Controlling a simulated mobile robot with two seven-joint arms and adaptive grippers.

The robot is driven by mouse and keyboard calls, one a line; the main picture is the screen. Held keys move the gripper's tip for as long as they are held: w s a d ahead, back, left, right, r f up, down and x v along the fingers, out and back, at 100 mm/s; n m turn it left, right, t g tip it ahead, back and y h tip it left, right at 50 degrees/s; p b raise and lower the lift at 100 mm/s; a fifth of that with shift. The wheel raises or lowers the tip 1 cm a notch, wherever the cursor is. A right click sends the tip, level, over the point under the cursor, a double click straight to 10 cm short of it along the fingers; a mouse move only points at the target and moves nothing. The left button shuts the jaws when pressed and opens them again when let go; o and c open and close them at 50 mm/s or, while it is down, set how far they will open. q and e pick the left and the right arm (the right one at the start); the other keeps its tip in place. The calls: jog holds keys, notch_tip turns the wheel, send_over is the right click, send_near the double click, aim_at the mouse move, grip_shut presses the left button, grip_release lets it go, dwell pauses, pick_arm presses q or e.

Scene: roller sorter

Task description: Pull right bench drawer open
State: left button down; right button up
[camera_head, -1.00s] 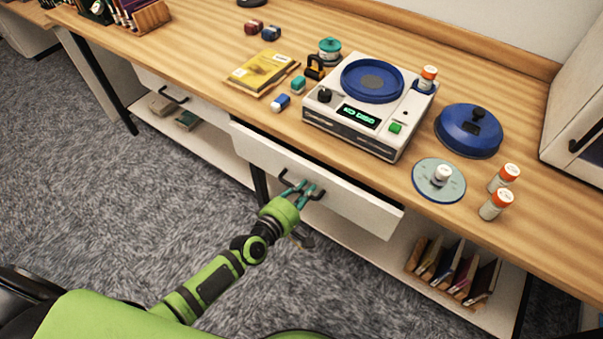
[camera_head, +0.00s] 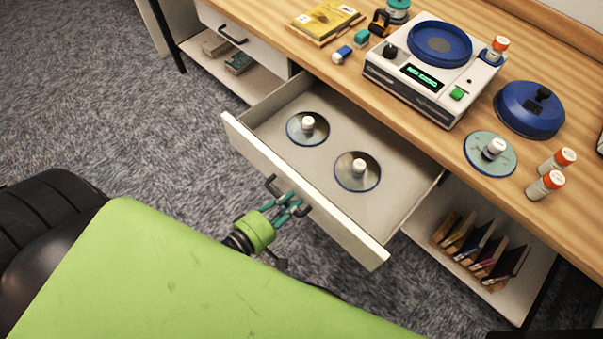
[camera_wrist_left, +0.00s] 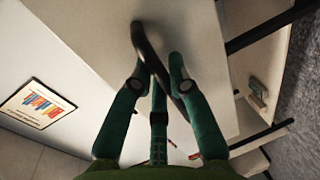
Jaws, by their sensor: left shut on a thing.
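The right bench drawer (camera_head: 335,222) stands well open, with its inside showing in the head view. Two round discs with white knobs, a left one (camera_head: 294,128) and a right one (camera_head: 345,176), lie in it. My left gripper (camera_head: 295,207) is at the drawer front, shut on the dark drawer handle (camera_head: 272,184). In the left wrist view the fingers (camera_wrist_left: 160,75) close around the dark handle bar (camera_wrist_left: 147,50) against the pale drawer front (camera_wrist_left: 80,40). My right gripper is not in view.
On the bench top stand a white device (camera_head: 416,88) with a blue dish, a blue lid (camera_head: 528,112), a knobbed disc (camera_head: 478,160) and orange-capped bottles (camera_head: 545,186). A shut left drawer (camera_head: 262,52) is beside the open one. Books (camera_head: 475,250) stand on the shelf below.

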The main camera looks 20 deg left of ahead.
pick_arm(q)
jog(key=shift+s+a, duration=0.25)
jog(key=shift+s, duration=0.45)
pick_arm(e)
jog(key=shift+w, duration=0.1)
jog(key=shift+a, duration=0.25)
pick_arm(q)
jog(key=c, duration=1.4)
grip_release()
jog(key=v, duration=1.2)
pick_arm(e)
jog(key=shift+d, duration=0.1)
